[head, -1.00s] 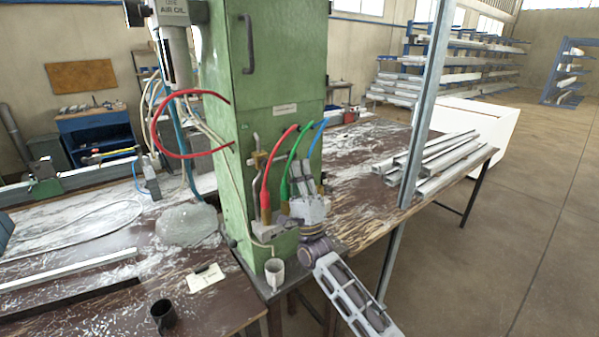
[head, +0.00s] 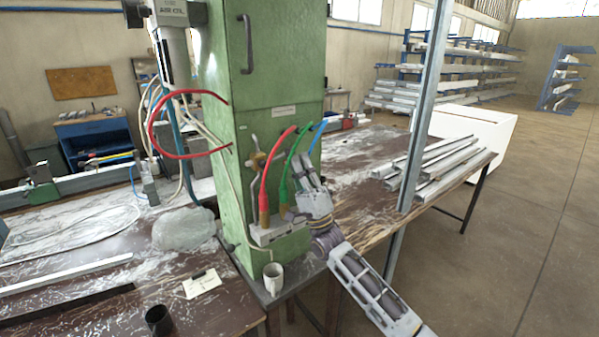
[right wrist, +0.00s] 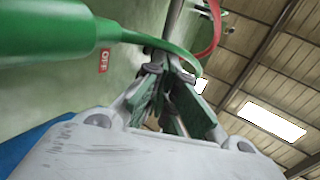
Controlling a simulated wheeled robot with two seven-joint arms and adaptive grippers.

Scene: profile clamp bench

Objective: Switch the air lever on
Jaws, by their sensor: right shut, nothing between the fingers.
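The green cabinet (head: 275,75) carries a brass valve fitting with a thin grey lever (head: 256,160), left of the red hose (head: 268,170) in the head view. My right gripper (head: 303,162) is shut and empty. It is in front of the cabinet's right side, overlapping the green hose (head: 289,165) and close to the blue hose (head: 318,135). In the right wrist view its fingers (right wrist: 172,80) point toward a grey rod and the red hose; a red OFF label (right wrist: 104,60) shows on the green face. I cannot tell whether the fingers touch anything. My left gripper is not in view.
A white cup (head: 273,280) stands at the cabinet's foot, and a dark mug (head: 159,320) is on the bench. A metal upright (head: 418,110) stands right of the cabinet. Metal profiles (head: 435,160) lie on the table behind it.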

